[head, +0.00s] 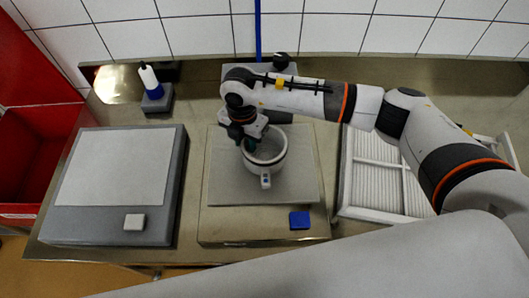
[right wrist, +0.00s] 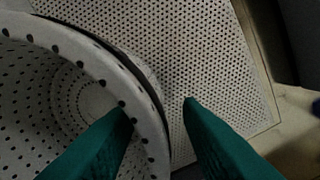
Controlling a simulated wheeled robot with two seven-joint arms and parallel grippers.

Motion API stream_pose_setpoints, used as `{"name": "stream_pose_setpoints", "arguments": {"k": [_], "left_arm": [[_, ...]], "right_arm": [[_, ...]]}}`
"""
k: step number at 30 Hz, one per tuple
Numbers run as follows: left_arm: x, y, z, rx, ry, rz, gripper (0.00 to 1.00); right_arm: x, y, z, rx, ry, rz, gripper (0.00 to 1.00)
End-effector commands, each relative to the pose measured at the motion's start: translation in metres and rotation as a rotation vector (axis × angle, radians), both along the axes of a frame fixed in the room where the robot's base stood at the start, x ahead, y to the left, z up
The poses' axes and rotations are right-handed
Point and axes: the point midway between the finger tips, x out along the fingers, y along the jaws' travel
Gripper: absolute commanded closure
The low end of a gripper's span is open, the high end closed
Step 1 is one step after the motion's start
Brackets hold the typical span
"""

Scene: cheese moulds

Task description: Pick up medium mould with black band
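The medium mould (head: 266,160) is a round white cup in the head view, standing open side up on a grey mat (head: 225,185). A small tab with a blue mark shows at its front. In the right wrist view the perforated mould (right wrist: 60,70) fills the left side, and a black band runs around its outside below the rim. My right gripper (head: 250,144) is at the mould's back left rim. Its teal fingers (right wrist: 157,112) are apart, one over the mould's inside and one outside, with the wall between and a gap by the outer finger. My left gripper is out of view.
A grey block with a pale top (head: 112,166) stands left, with a small white block (head: 134,222) on it. A blue block (head: 299,220) lies front right of the mould. A white ribbed tray (head: 372,175) is right, a red bin (head: 35,150) far left, a bottle (head: 150,82) behind.

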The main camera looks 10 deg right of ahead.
Motion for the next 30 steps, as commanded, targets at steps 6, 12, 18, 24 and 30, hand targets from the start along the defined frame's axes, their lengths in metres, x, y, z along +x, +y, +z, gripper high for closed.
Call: {"name": "stream_pose_setpoints", "arguments": {"k": [6,12,18,24,30], "left_arm": [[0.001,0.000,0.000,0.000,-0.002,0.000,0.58],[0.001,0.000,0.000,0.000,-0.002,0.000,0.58],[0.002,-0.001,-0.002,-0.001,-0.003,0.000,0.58],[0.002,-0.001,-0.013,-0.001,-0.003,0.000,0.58],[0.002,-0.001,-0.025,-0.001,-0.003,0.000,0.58]], "right_arm": [[0.000,0.000,0.000,0.000,0.000,0.000,0.99],[0.000,0.000,0.001,0.000,0.000,0.000,1.00],[0.000,0.000,0.004,0.000,-0.001,0.000,1.00],[0.001,0.000,0.033,0.002,-0.006,0.001,1.00],[0.001,0.000,0.074,0.001,-0.005,0.001,1.00]]}}
